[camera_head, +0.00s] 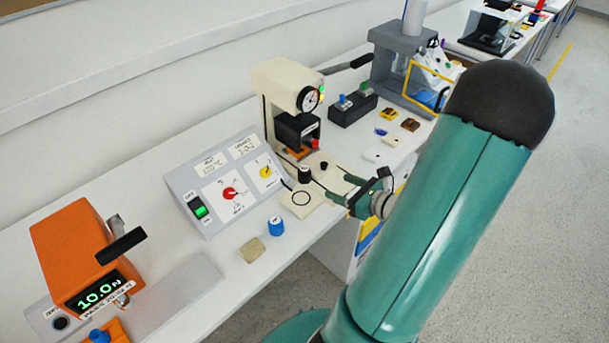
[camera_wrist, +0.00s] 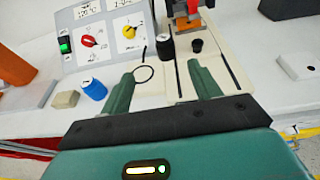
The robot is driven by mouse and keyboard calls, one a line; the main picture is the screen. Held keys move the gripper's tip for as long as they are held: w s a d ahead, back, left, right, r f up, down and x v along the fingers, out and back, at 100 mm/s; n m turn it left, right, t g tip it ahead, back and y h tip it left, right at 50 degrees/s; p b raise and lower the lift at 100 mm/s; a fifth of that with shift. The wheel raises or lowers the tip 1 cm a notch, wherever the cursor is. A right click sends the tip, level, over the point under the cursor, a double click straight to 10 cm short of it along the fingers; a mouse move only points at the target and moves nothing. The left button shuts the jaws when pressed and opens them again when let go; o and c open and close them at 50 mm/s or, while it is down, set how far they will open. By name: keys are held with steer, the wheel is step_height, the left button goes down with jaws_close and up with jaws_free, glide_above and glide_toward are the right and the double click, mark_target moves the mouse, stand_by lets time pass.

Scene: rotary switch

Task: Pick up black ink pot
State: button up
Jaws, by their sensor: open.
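My gripper (camera_head: 338,188) reaches in from the right, low over the plate's front. Its two green fingers (camera_wrist: 160,72) are spread, with nothing between them. They do not touch the pot.
A cream press (camera_head: 284,82) with a dial stands behind the pot. A grey control box (camera_head: 225,180) is at left. A blue pot (camera_head: 276,226) and a tan block (camera_head: 251,250) stand in front of it. An orange force gauge (camera_head: 75,255) is at far left.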

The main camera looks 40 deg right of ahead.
mark_target(309, 171)
steer(key=x, duration=1.4)
steer(key=shift+d+r, duration=0.15)
steer(key=shift+d, duration=0.2)
steer(key=c, duration=1.1)
